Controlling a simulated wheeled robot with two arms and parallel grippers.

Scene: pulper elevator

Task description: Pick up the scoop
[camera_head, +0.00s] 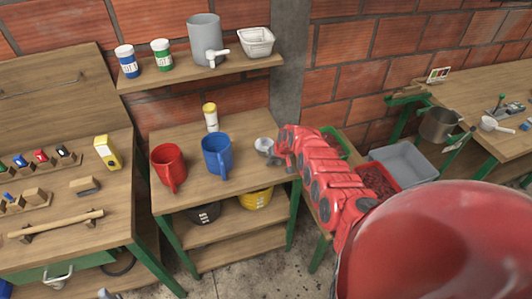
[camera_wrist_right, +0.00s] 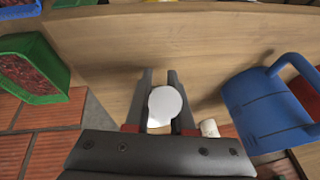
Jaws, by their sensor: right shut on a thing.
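The scoop (camera_head: 264,146) is a small pale, round-ended thing at the right back of the middle table. My right gripper (camera_head: 274,153) is at it, at the end of my red arm. In the right wrist view the scoop shows as a white round shape (camera_wrist_right: 165,104) between the two dark fingers of my right gripper (camera_wrist_right: 160,84), which is shut on it. The rest of the scoop is hidden, and I cannot tell whether it touches the table. My left gripper is not in view.
A blue mug (camera_head: 216,155) and a red mug (camera_head: 168,166) stand left of the gripper on the wooden table (camera_head: 200,197). A yellow-lidded bottle (camera_head: 211,117) is behind them. A grey bin (camera_head: 408,160) and a red tray (camera_head: 376,180) lie right of my arm. A shelf (camera_head: 185,76) hangs above.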

